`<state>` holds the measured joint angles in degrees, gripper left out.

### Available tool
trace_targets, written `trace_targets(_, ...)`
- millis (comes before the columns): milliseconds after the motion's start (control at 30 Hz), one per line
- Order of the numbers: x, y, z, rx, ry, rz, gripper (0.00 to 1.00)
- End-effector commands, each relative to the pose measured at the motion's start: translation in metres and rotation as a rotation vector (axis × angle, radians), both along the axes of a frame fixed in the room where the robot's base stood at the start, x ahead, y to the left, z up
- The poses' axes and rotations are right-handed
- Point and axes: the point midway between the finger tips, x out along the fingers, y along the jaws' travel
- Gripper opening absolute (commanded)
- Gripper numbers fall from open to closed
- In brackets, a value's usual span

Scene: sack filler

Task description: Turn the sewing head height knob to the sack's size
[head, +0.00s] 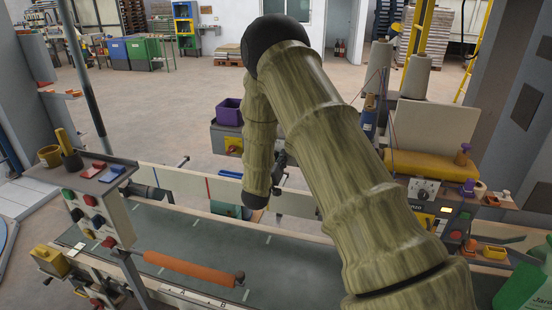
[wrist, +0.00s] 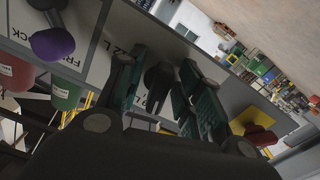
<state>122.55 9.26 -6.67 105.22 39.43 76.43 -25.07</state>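In the wrist view my gripper (wrist: 158,92) has its two teal-and-dark fingers apart. A dark knob-like piece (wrist: 158,76) stands between them, in front of a pale panel (wrist: 100,62) with partly hidden lettering. Gaps show beside it; I cannot tell whether a finger touches it, nor whether it is the height knob. In the head view the yellow sewing head (head: 434,166) is at the right, with a small control panel and dial (head: 424,189) below it. My arm hides most of my gripper there. No knob setting or sack size is readable.
A purple knob (wrist: 53,43), a red piece (wrist: 15,73) and a green piece (wrist: 64,92) are near the gripper in the wrist view. The conveyor (head: 205,255) runs below my arm. A button box (head: 98,210) stands at left, a green container (head: 527,280) at lower right.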

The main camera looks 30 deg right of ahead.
Motion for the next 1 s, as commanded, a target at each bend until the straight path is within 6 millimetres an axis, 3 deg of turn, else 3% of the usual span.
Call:
trace_targets(167, 0.0000, 0.0002, -0.0003, 0.000, 0.000, 0.000, 0.36)
trace_targets(367, 0.0000, 0.0002, -0.0003, 0.000, 0.000, 0.000, 0.06)
trace_targets(667, -0.0001, 0.0003, -0.0024, 0.017, -0.018, 0.000, 0.06)
trace_targets(1000, 0.0006, 0.0004, -0.0070, 0.142, -0.168, -0.002, 0.06)
